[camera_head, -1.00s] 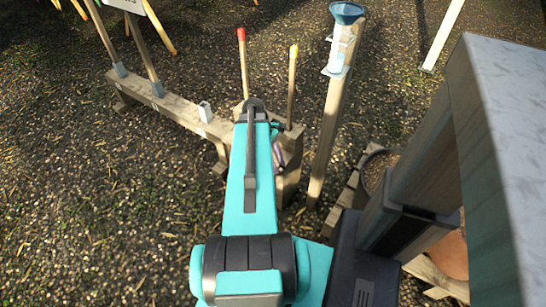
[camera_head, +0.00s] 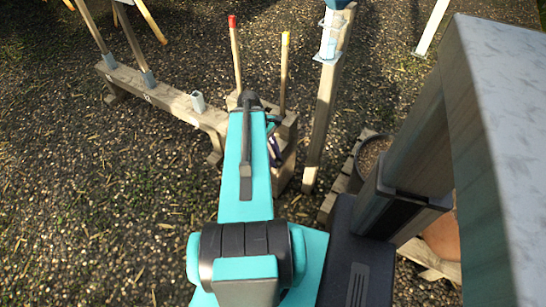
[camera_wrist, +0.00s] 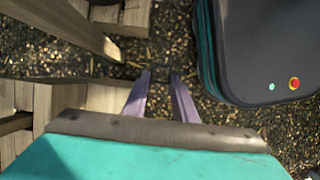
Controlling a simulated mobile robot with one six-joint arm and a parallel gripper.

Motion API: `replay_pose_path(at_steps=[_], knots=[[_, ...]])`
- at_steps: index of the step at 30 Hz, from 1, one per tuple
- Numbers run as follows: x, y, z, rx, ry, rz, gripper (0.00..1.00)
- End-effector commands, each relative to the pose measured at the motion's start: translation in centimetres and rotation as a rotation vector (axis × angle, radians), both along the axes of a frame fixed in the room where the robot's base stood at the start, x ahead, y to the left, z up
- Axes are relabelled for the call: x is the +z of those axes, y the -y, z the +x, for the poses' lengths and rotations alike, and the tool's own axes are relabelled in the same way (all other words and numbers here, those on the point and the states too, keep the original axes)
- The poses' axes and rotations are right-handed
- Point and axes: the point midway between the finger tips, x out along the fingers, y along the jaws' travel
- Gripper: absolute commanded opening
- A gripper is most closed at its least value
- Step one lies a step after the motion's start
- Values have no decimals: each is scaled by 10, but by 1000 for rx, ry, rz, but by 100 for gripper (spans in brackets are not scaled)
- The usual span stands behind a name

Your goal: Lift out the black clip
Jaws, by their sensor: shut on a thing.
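My gripper (camera_wrist: 160,80) shows in the wrist view as two purple fingers with a narrow gap between them. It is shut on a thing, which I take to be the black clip. The clip cannot be made out clearly between the fingers against the dark ground. In the head view my teal forearm reaches to a wooden stand, and my gripper (camera_head: 275,150) hangs partly hidden beside the forearm, close to the stand's block.
A red-tipped stick (camera_head: 236,55) and a yellow-tipped stick (camera_head: 284,70) stand upright by the block. A wooden post (camera_head: 322,125) carries a clear tube (camera_head: 330,35). A wooden rail (camera_head: 165,95) with sockets runs left. A planter (camera_head: 375,155) is right. Open gravel lies at left.

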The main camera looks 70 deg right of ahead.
Motion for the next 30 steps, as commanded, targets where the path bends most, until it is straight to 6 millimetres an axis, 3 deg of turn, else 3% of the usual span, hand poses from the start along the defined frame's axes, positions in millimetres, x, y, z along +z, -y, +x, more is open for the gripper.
replay_pose_path(at_steps=[13, 30], knots=[[15, 0, 0, 0, 0, 0, 5], [17, 0, 7, 12, 0, 0, 5]])
